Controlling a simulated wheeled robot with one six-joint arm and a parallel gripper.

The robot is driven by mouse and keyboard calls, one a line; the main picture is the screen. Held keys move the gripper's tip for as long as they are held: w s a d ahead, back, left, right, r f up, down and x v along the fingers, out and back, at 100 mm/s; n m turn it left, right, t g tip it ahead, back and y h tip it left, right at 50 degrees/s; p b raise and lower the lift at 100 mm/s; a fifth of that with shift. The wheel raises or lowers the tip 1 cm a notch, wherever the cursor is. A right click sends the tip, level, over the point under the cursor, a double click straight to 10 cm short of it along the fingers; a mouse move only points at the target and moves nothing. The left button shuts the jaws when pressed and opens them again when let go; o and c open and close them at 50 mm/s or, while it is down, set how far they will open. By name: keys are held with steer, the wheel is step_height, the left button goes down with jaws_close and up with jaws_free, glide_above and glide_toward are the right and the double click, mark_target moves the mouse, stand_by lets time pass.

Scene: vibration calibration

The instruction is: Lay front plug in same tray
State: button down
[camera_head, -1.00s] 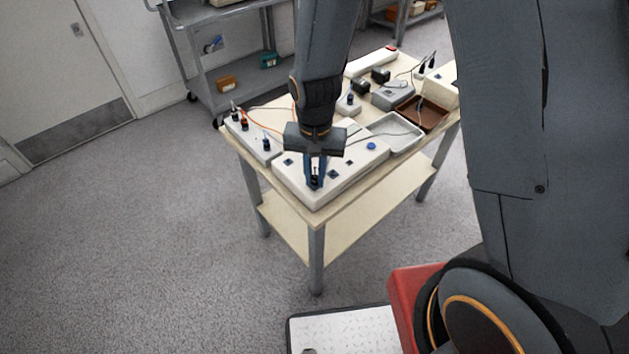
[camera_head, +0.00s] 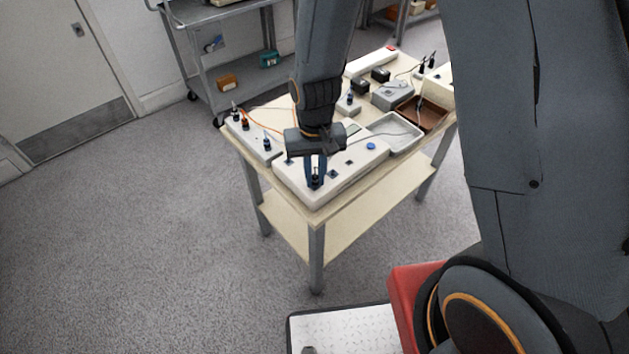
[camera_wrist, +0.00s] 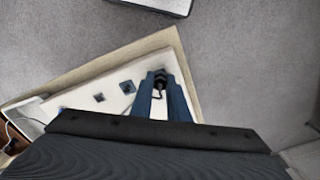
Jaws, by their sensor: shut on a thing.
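My gripper (camera_head: 315,184) points down at the near corner of a long white socket unit (camera_head: 345,172) on the table. Its blue fingers are shut on a small dark plug (camera_wrist: 160,78), which also shows between the fingertips in the head view. The plug is at or just above the unit's front socket; I cannot tell whether it is seated. A thin dark cable hangs by it in the wrist view. A pale grey tray (camera_head: 408,148) lies right of the unit, with a cable running towards it. A brown tray (camera_head: 432,119) sits behind that, with something dark inside.
A white strip with several upright plugs (camera_head: 267,145) stands left of the unit. Grey boxes (camera_head: 391,95), black adapters and loose cables crowd the back of the table (camera_head: 350,200). A grey cart (camera_head: 190,50) stands behind. The floor at left is clear.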

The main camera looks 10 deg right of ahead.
mark_target(315, 177)
steer(key=shift+s+d+f, duration=0.1)
steer(key=shift+s, duration=0.2)
steer(key=shift+n+p, duration=0.3)
steer(key=shift+n, duration=0.7)
steer(key=shift+n, duration=0.3)
steer(key=shift+w+n, duration=0.1)
steer(key=shift+n, duration=0.7)
steer(key=shift+w+r+p, duration=0.25)
steer(key=shift+r+p, duration=0.3)
steer(key=shift+p, duration=0.2)
steer(key=shift+s+r+p, duration=0.1)
steer(key=shift+r+p, duration=0.2)
steer(key=shift+p, duration=0.2)
steer(key=shift+r+p, duration=1.5)
steer(key=shift+r, duration=0.3)
